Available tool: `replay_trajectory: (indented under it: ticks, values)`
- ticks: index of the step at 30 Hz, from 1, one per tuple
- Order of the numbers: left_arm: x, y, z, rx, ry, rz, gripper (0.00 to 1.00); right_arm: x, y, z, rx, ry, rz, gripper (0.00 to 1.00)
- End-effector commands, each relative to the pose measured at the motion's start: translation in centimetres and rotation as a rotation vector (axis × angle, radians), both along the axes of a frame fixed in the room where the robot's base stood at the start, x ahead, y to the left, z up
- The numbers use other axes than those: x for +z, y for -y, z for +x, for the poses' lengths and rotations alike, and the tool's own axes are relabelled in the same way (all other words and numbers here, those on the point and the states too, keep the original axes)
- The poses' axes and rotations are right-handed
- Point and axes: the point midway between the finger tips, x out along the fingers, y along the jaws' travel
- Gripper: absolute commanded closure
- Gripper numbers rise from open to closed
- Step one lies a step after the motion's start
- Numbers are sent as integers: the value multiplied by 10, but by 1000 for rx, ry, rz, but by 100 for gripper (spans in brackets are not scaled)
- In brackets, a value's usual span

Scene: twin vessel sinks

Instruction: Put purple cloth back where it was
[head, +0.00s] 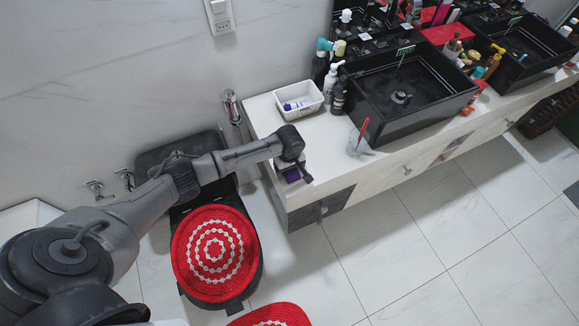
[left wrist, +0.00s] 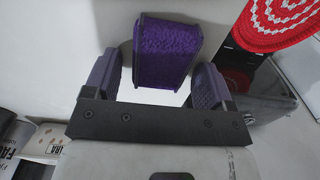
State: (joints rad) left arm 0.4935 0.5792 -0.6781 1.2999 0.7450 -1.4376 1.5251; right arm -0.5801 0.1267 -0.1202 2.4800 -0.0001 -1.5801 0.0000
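The purple cloth (left wrist: 166,52) is a folded, fuzzy block in the left wrist view, lying ahead of and between the fingers. A white gap shows between it and the fingers. In the head view a small purple patch of it (head: 291,175) shows under my left gripper (head: 294,172), at the left end of the white counter (head: 321,147). My left gripper is open, its two dark purplish fingers spread on either side in the left wrist view (left wrist: 157,85). Whether the cloth rests flat on the counter is hard to tell. My right gripper is not in view.
A white tray (head: 299,108) with a tube stands behind the gripper on the counter. Bottles (head: 332,86), a glass with a red toothbrush (head: 360,146) and a black sink (head: 420,109) stand to the right. A toilet with a red crocheted cover (head: 214,278) is below the arm.

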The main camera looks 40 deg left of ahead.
Motion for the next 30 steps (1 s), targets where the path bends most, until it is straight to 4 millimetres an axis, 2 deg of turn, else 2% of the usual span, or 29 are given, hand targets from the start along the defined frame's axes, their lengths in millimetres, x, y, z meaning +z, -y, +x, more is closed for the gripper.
replay_trajectory:
  ticks: [8,11,24,30]
  values:
    - [1,0,0,0,0,1,20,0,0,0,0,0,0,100]
    - [8,0,0,-1,1,1,20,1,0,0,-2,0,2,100]
    - [86,0,1,-1,3,-1,20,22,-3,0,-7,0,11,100]
    - [111,0,1,0,2,-1,20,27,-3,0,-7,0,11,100]
